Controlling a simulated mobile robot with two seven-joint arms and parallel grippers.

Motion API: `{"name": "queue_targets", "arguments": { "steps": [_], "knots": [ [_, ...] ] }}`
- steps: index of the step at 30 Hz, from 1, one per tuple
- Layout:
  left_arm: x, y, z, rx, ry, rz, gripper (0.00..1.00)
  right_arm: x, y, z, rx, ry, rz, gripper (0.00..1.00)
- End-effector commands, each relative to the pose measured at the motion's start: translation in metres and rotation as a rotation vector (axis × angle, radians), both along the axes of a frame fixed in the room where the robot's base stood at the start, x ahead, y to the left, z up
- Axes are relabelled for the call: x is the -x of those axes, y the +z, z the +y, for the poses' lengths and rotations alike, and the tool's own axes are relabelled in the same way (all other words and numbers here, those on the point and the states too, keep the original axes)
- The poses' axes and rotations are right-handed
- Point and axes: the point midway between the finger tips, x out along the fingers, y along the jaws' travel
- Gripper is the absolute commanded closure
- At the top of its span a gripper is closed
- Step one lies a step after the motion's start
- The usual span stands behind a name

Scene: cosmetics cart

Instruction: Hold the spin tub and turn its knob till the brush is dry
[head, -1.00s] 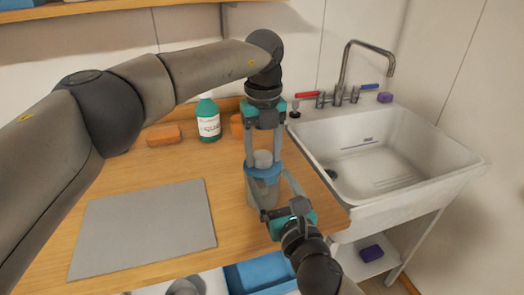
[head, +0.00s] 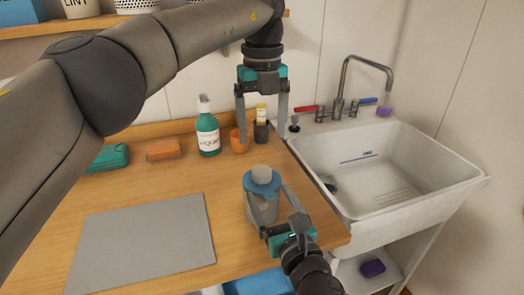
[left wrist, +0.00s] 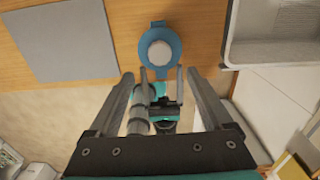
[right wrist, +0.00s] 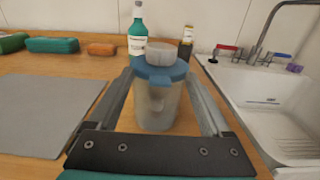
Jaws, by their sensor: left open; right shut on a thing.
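The spin tub (head: 266,208) stands on the wooden counter near its front right edge, a cloudy clear body under a blue lid (head: 262,182). A pale grey knob (head: 261,173) sits on top of the lid; it also shows in the left wrist view (left wrist: 160,53). My right gripper (head: 266,207) is shut on the tub's body, one finger on each side. The brush cannot be made out inside the cloudy tub.
A green bottle (head: 208,135), an orange cup (head: 239,141) and a dark jar (head: 261,131) stand at the back. A grey mat (head: 145,243) lies left of the tub. The sink (head: 390,170) is to the right. The counter between mat and tub is clear.

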Motion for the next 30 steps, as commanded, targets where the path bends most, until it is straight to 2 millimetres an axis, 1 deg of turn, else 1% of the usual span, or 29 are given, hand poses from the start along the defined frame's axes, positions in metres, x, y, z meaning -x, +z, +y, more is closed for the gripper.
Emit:
{"name": "queue_targets", "arguments": {
  "steps": [1,3,8,30],
  "knots": [
    [0.0,0.007,-0.001,0.0,0.002,-0.002,0.16,0.0,0.0,0.0,-0.001,0.001,-0.001,0.95],
    [0.0,0.014,-0.001,0.0,0.0,-0.001,0.16,0.0,0.0,0.0,-0.001,0.001,-0.001,0.95],
    [0.0,0.024,0.0,0.0,0.0,0.001,0.16,0.0,0.0,0.0,-0.001,0.001,-0.001,0.95],
    [0.0,0.025,0.0,-0.001,0.0,0.001,0.16,0.0,0.0,0.0,0.0,0.0,-0.001,0.95]
  ]
}}
